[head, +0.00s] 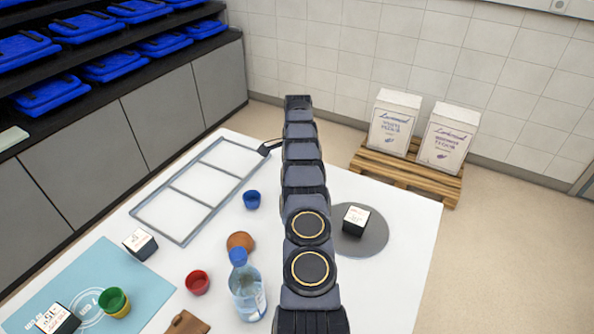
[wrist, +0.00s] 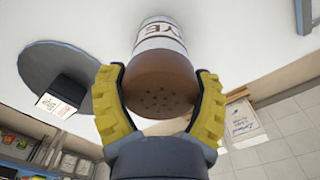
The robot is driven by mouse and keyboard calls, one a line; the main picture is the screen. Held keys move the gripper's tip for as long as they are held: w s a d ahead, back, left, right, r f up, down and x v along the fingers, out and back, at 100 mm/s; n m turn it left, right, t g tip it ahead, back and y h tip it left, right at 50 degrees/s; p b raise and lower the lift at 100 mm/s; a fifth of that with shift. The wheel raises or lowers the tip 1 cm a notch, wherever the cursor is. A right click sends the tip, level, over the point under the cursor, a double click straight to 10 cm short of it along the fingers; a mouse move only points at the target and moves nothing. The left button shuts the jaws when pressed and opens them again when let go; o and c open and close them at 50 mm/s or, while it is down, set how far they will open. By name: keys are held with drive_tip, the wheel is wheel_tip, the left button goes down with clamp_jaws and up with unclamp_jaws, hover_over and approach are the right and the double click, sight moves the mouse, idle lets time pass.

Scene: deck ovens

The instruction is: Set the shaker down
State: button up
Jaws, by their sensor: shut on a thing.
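The shaker (wrist: 158,75) shows in the wrist view. In the head view my arm hides the shaker and my gripper.
A grey round disc (head: 375,238) carries a small black-and-white box (head: 355,220). Left of my arm are a metal frame (head: 160,226), blue cup (head: 251,200), red cup (head: 197,282), brown round piece (head: 240,242) and blue-capped bottle (head: 247,295). Flour bags (head: 394,122) stand on a pallet beyond.

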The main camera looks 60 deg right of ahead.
drive_tip(key=shift+f, duration=0.1)
drive_tip(key=o, duration=1.1)
drive_tip(key=shift+o, duration=0.2)
wheel_tip(320, 180, up, 8)
drive_tip(key=shift+f, duration=0.1)
